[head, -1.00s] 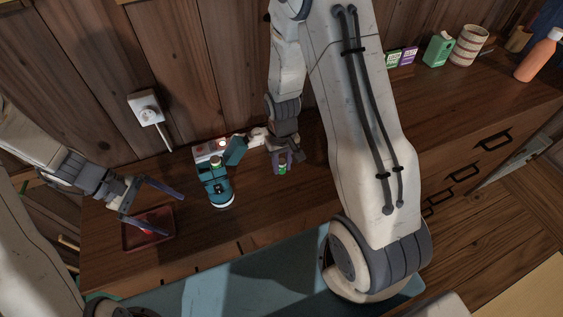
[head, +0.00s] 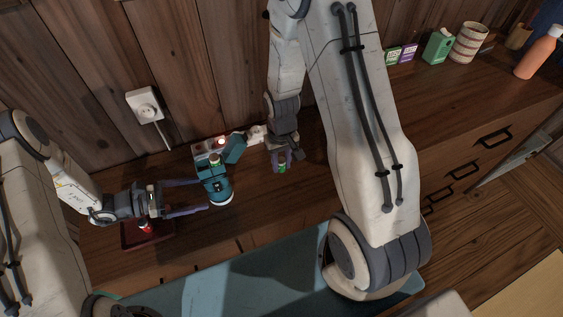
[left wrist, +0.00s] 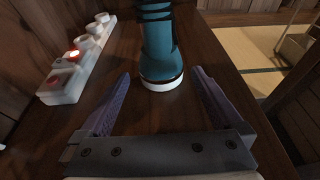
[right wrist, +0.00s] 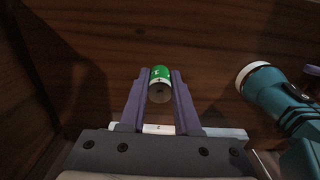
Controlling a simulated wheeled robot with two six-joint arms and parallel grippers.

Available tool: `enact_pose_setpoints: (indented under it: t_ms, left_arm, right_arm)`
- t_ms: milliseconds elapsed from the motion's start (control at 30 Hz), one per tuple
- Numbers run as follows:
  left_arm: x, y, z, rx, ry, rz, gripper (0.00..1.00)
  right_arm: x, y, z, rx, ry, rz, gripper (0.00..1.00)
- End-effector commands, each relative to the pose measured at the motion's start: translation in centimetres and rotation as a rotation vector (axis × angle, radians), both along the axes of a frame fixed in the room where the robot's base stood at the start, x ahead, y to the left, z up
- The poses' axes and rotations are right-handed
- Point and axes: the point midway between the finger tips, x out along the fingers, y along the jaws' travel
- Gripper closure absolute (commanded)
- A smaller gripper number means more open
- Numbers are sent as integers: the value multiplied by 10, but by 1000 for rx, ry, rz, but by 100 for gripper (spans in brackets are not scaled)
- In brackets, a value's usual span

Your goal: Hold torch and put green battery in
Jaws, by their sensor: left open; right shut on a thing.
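The teal torch (head: 217,188) stands on the wooden counter, its white-rimmed end low. It also shows in the left wrist view (left wrist: 160,45) and at the right of the right wrist view (right wrist: 270,88). My left gripper (head: 208,194) is open, its fingertips close to the torch; in the left wrist view the torch is just ahead, between the finger lines. I cannot tell whether they touch. My right gripper (head: 281,160) is shut on a green battery (right wrist: 160,76), above the counter right of the torch. A small green-and-tan thing (head: 214,160) shows at the torch's top.
A white strip (left wrist: 75,70) with a glowing red light stands behind the torch. A teal block (head: 235,149) is next to it. A dark red tray (head: 128,240) with a red item lies under my left arm. Boxes, a cup and an orange bottle (head: 537,54) stand far right.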

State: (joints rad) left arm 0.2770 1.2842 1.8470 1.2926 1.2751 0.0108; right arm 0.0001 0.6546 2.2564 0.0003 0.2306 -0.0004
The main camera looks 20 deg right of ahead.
Motion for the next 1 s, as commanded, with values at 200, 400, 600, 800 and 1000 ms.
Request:
enact_pose_setpoints:
  t_ms: [200,400,600,800,1000]
  left_arm:
    - [-1,-31,-12,1,0,-4,0]
    - [-1,-51,-17,1,0,-3,0]
    - [0,-58,-18,1,0,-2,0]
    - [0,-58,-18,1,0,-2,0]
    - [0,-58,-18,1,0,-2,42]
  right_arm:
    - [0,0,-7,0,0,0,100]
    - [0,0,-12,0,0,0,100]
    - [0,0,-13,0,0,0,100]
    - [0,0,-12,0,0,0,100]
    - [0,0,-12,0,0,0,100]
